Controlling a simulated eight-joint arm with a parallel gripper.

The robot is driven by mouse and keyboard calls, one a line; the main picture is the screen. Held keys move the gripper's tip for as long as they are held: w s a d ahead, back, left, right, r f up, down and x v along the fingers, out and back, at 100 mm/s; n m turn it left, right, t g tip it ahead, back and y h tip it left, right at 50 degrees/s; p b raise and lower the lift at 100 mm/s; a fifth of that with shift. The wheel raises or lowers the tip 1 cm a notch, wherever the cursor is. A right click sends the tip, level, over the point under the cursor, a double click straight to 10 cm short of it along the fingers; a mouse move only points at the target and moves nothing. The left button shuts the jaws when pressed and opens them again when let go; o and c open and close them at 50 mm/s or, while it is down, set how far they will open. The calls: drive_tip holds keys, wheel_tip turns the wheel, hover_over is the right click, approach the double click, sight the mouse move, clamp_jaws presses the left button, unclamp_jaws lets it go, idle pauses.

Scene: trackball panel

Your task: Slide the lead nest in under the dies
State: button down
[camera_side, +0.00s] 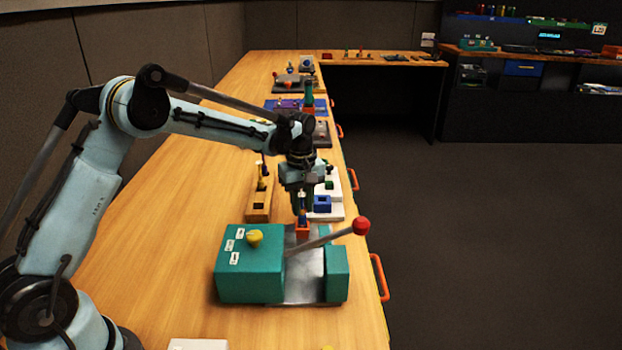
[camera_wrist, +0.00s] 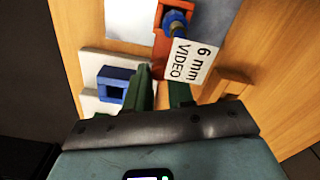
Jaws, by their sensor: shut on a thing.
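The lead nest (camera_side: 303,231) is a small orange block at the back end of the bare metal plate of a teal press. In the wrist view the orange nest (camera_wrist: 160,47) carries a blue lead end (camera_wrist: 176,22) and a white tag (camera_wrist: 190,62) reading "6 mm VIDEO". My gripper (camera_side: 301,215) is above and behind the nest, pointing down. Its green fingers (camera_wrist: 160,90) are closed at the nest's near end; the exact contact is hard to see. The teal press (camera_side: 249,270) has a lever with a red ball (camera_side: 361,225). The dies cannot be made out.
A smaller teal block (camera_side: 336,273) stands right of the metal plate (camera_side: 306,287). The lever slants across above the plate. Behind my gripper are a white board with a blue square socket (camera_side: 322,203) and a wooden block (camera_side: 259,206). The table's right edge has orange handles (camera_side: 379,278).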

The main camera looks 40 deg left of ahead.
sight(302, 226)
drive_tip(key=s+d, duration=0.6)
drive_tip(key=d, duration=0.1)
drive_tip(key=shift+s+r, duration=0.1)
drive_tip(key=shift+s, duration=0.25)
drive_tip(key=c, duration=1.3)
unclamp_jaws()
drive_tip(key=shift+o, duration=0.2)
drive_tip(key=shift+a, duration=0.1)
drive_tip(key=shift+r, duration=0.2)
wheel_tip(302, 226, up, 12)
drive_tip(key=shift+f, duration=0.15)
drive_tip(key=shift+s, duration=0.1)
